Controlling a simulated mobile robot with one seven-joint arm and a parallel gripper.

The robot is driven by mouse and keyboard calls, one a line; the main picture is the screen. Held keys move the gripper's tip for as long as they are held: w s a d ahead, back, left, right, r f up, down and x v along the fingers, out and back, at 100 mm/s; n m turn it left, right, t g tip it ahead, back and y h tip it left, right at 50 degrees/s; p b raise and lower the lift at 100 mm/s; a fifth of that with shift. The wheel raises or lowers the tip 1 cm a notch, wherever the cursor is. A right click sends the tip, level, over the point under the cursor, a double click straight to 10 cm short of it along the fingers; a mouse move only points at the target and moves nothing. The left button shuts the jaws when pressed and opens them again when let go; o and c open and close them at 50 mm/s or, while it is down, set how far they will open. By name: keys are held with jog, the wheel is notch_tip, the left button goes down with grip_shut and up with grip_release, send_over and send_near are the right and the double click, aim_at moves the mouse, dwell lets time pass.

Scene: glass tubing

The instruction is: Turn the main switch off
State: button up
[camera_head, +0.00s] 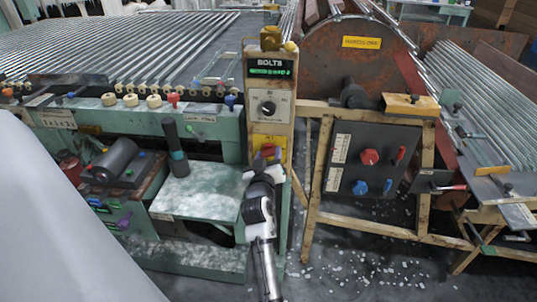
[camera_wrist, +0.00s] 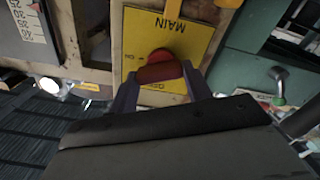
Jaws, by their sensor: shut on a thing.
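The main switch is a red knob (camera_wrist: 158,68) on a yellow plate (camera_wrist: 190,38) marked MAIN, which appears upside down in the wrist view. In the head view the red knob (camera_head: 268,150) shows at the bottom of the upright wooden panel, on the yellow plate (camera_head: 263,141). My gripper (camera_wrist: 160,78) is shut on the red knob, one finger on each side of it. In the head view my gripper (camera_head: 267,160) reaches up to the knob from below and hides part of it. The knob's exact setting is hard to read.
Above the switch are a dial (camera_head: 268,107) and a BOLTS display (camera_head: 270,69). A dark panel (camera_head: 372,160) with red and blue knobs stands to the right. A green bench (camera_head: 200,190) stands to the left. White bits litter the floor at right.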

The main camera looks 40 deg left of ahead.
jog(key=n+p, duration=0.1)
jog(key=n, duration=0.2)
jog(key=shift+r+n+p, duration=0.15)
jog(key=shift+n+p, duration=0.2)
jog(key=shift+n, duration=0.05)
jog(key=n+p, duration=0.2)
jog(key=n, duration=0.1)
jog(key=shift+a+n, duration=0.1)
jog(key=shift+n, duration=0.2)
jog(key=n+p, duration=0.3)
jog(key=n, duration=0.2)
jog(key=shift+s+a+n, duration=0.1)
jog(key=shift+n, duration=0.2)
jog(key=o, duration=1)
jog(key=shift+f, duration=0.2)
